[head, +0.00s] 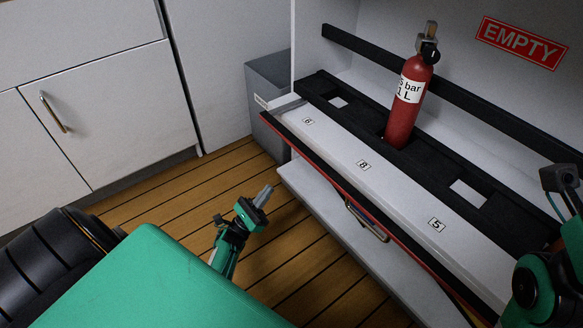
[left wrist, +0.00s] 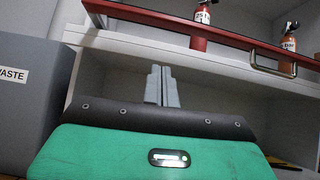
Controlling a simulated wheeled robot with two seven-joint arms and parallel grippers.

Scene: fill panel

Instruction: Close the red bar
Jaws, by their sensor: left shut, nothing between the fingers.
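The red bar (head: 330,178) runs along the front edge of the white shelf, beside a black strip, with a brass handle (head: 367,222) on its outer side. In the left wrist view the red bar (left wrist: 190,27) crosses the top, and its handle (left wrist: 272,63) is at the right. My left gripper (head: 264,195) is shut and empty, out in front of the shelf over the floor, apart from the bar and handle. In the left wrist view its fingers (left wrist: 161,85) point forward below the bar. My right arm shows at the right edge; its fingertips are not visible.
A red gas cylinder (head: 406,105) stands in a black rack on the shelf, with empty slots either side. The left wrist view also shows an orange-brown cylinder (left wrist: 287,45). A grey waste bin (head: 268,75) stands at the shelf's left end. Wooden floor (head: 180,195) lies open before the shelf.

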